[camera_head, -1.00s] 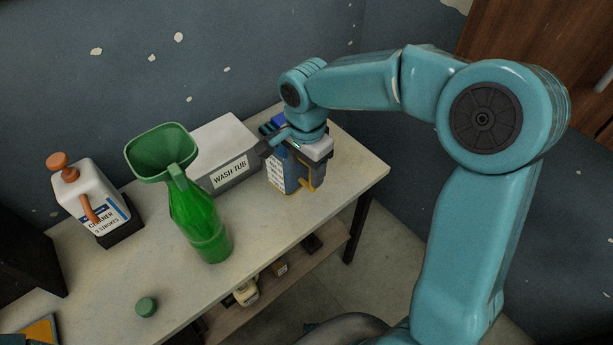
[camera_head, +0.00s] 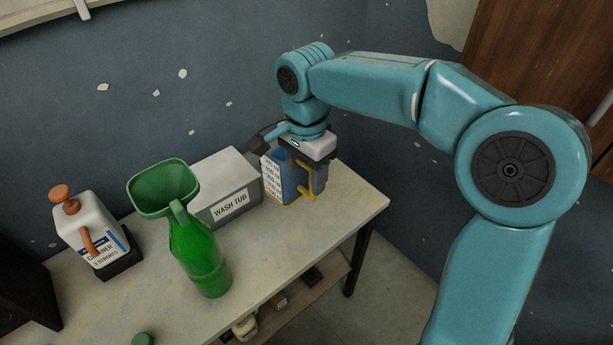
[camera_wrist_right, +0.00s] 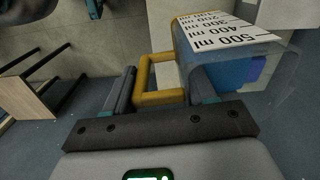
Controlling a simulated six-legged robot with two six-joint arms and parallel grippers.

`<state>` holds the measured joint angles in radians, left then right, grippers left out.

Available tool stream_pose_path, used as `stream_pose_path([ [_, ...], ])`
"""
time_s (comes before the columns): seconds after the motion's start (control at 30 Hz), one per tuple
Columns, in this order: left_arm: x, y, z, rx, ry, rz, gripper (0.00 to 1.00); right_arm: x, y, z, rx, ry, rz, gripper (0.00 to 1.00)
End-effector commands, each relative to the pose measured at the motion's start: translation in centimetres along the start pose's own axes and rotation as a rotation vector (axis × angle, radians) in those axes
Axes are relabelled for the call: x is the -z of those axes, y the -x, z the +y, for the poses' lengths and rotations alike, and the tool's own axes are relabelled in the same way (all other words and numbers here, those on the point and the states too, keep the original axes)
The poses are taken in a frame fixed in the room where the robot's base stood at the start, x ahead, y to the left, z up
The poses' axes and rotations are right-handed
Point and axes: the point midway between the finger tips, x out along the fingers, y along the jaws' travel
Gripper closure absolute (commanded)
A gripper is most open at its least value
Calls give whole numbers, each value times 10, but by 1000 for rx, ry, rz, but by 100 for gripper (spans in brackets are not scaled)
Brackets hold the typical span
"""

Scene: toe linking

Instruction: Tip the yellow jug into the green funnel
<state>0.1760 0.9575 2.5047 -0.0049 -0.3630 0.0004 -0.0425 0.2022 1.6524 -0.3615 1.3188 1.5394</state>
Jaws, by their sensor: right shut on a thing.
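The jug (camera_head: 287,181) is clear with a millilitre scale, blue inside and a yellow handle and base edge. It looks upright, just above the right end of the table. My right gripper (camera_head: 300,156) comes down on it from above and is shut on it. The right wrist view shows the yellow handle between the fingers (camera_wrist_right: 162,88) and the scaled jug wall (camera_wrist_right: 222,42) beyond. The green funnel (camera_head: 163,190) sits in the neck of a green bottle (camera_head: 205,262), left of the jug and apart from it. My left gripper is not in view.
A grey box marked WASH TUB (camera_head: 232,183) stands between the funnel and the jug, towards the wall. A white cleaner bottle (camera_head: 92,228) with an orange pump stands at the left. A green cap (camera_head: 143,339) lies in front. The table (camera_head: 300,235) is bare at front right.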

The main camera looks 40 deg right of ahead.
Motion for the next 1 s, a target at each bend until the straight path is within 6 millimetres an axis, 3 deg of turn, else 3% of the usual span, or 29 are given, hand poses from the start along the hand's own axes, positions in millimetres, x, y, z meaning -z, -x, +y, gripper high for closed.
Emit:
stream_pose_path([
  [0.47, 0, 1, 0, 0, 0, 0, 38, -3, 3, -2, 1, 9, 0, 100],
  [0.77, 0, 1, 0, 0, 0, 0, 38, -21, -35, -5, -2, 85, 1, 100],
  [1.0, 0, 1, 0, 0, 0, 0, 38, -37, -72, -12, -2, 289, -1, 100],
])
